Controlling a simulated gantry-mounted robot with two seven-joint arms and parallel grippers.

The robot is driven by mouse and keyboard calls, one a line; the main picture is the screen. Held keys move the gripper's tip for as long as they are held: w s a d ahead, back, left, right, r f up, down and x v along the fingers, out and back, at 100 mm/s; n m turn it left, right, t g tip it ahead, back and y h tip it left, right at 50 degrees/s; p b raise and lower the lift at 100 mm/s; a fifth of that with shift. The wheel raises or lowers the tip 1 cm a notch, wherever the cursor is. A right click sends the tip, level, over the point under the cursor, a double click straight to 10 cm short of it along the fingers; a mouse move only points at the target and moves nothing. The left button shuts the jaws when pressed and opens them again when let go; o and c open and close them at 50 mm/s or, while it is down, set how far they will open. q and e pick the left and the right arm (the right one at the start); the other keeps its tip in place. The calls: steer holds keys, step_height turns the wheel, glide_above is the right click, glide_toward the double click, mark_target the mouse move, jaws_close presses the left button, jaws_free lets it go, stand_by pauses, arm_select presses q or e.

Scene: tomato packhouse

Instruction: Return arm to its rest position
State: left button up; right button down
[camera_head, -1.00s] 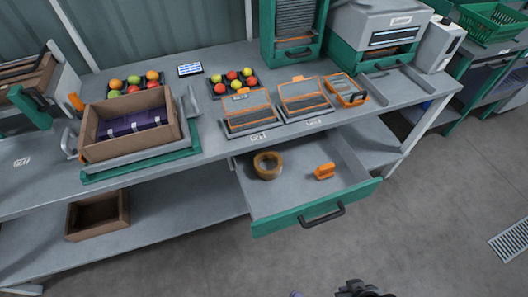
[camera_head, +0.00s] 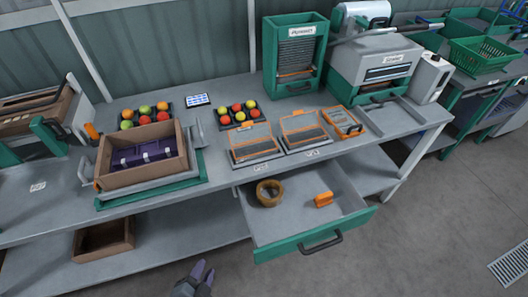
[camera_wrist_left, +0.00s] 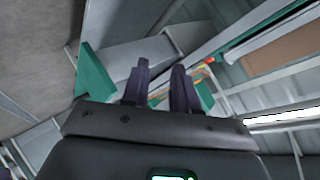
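My left gripper (camera_head: 204,271) is at the bottom edge of the head view, in front of and below the bench, away from everything on it. In the left wrist view its two dark purple fingers (camera_wrist_left: 158,88) stand apart with nothing between them, so it is open and empty. Most of my left arm is outside the head view. My right gripper does not show in either view now.
The bench's drawer (camera_head: 262,228) is pulled out, holding a tape roll (camera_head: 258,193) and an orange item (camera_head: 323,199). A cardboard box (camera_head: 111,180) and fruit trays (camera_head: 222,124) stand on the bench (camera_head: 225,172).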

arm_select(q)
steer(key=s+a+n+g+y, duration=0.1)
steer(key=s+a+n+g, duration=0.4)
steer(key=s+n+g, duration=0.5)
step_height(320, 180, up, 38)
steer(key=t+p, duration=0.2)
steer(key=p, duration=3.6)
step_height(320, 180, down, 59)
steer(key=b, duration=5.9)
steer(key=shift+s+m, duration=0.4)
steer(key=shift+s, duration=0.05)
steer(key=shift+a+r, duration=0.1)
steer(key=shift+r, duration=0.05)
